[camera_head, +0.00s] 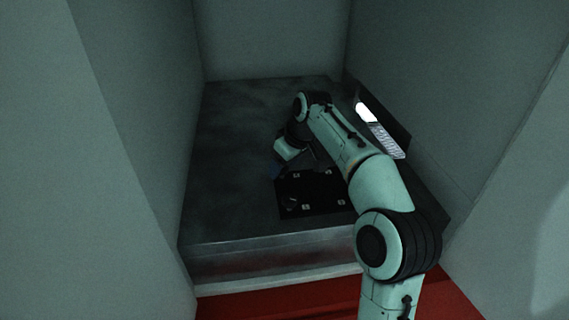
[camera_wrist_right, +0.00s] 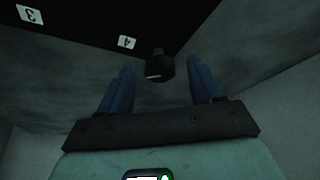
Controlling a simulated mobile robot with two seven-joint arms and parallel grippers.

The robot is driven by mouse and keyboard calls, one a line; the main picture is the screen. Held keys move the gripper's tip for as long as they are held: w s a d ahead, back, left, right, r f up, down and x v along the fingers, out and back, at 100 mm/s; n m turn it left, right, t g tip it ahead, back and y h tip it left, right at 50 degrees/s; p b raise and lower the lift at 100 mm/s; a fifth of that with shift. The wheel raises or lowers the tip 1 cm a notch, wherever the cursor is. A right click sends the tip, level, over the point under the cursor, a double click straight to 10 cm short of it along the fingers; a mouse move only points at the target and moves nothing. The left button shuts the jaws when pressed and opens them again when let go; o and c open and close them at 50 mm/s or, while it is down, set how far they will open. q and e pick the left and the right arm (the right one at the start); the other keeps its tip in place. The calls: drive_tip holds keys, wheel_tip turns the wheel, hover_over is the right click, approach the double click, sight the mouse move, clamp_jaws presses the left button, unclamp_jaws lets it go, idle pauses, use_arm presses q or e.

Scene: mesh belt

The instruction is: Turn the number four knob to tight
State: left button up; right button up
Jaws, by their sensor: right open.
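The black knob panel (camera_head: 318,205) lies on the dark metal surface in the head view, with small white labels on it. In the right wrist view a black knob (camera_wrist_right: 161,68) stands beside the white number four label (camera_wrist_right: 127,42). A short pale mark shows on the knob, toward its left side. My right gripper (camera_head: 277,169) is at the panel's left far corner in the head view. Its two blue fingers are open in the right wrist view, one on each side of the knob, with gaps to it. My left gripper is not in view.
The number three label (camera_wrist_right: 30,15) shows at the top left of the right wrist view. Grey walls enclose the metal surface (camera_head: 225,190) on the left, back and right. A lit strip (camera_head: 380,130) is on the right. The surface left of the panel is clear.

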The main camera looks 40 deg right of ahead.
drive_tip(key=c, duration=1.1)
drive_tip(key=shift+o, duration=0.2)
drive_tip(key=shift+m, duration=0.4)
drive_tip(key=m, duration=0.2)
drive_tip(key=m+h, duration=0.2)
drive_tip(key=m, duration=0.1)
drive_tip(key=shift+a+m, duration=0.3)
drive_tip(key=m, duration=0.1)
drive_tip(key=m+g+h, duration=0.1)
drive_tip(key=m, duration=0.1)
drive_tip(key=shift+w+a+h, duration=0.1)
drive_tip(key=shift+w+h, duration=0.05)
drive_tip(key=shift+h, duration=0.15)
drive_tip(key=shift+w+a+m+g+h, duration=0.1)
drive_tip(key=shift+m+g+h, duration=0.45)
drive_tip(key=shift+m, duration=1.45)
drive_tip(key=o, duration=1.1)
drive_tip(key=shift+c, duration=0.2)
